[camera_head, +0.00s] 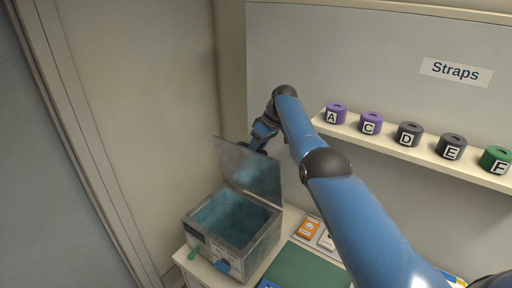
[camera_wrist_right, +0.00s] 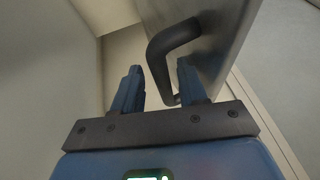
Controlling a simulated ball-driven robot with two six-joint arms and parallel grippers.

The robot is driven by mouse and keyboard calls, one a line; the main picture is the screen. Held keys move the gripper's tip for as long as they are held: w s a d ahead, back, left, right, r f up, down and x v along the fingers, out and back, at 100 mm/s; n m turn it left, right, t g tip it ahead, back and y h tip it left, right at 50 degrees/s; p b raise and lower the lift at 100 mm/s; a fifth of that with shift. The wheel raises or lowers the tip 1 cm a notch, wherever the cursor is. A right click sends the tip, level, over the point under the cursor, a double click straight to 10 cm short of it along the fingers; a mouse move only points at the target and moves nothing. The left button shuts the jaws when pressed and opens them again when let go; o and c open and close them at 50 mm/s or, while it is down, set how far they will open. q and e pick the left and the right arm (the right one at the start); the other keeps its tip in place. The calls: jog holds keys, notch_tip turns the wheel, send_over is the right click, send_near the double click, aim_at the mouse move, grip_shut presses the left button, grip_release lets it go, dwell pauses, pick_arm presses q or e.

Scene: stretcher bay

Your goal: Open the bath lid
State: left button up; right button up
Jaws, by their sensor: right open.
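The bath (camera_head: 235,240) is a grey metal box with a blue-teal inside, at the lower middle of the head view. Its lid (camera_head: 250,172) stands raised, close to upright, at the back edge of the box. My right gripper (camera_head: 260,138) is at the top of the raised lid, partly hidden by my arm and the lid. In the right wrist view my gripper (camera_wrist_right: 158,72) is open. The dark lid handle (camera_wrist_right: 172,38) curves just ahead of the fingers, with one end between them. Whether they touch it I cannot tell. My left gripper is not in view.
A shelf (camera_head: 420,155) marked Straps holds several lettered rolls at the right. An orange-labelled item (camera_head: 308,228) and a green mat (camera_head: 308,266) lie on the counter right of the bath. A wall stands close on the left.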

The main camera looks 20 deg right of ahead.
jog(key=shift+s+a+r, duration=0.15)
jog(key=shift+a+r, duration=0.05)
jog(key=shift+r, duration=0.35)
jog(key=shift+d+r+b, duration=0.15)
jog(key=shift+r+b, duration=0.15)
jog(key=b+v, duration=0.2)
jog(key=v, duration=0.7)
jog(key=shift+d, duration=0.35)
jog(key=shift+r, duration=0.1)
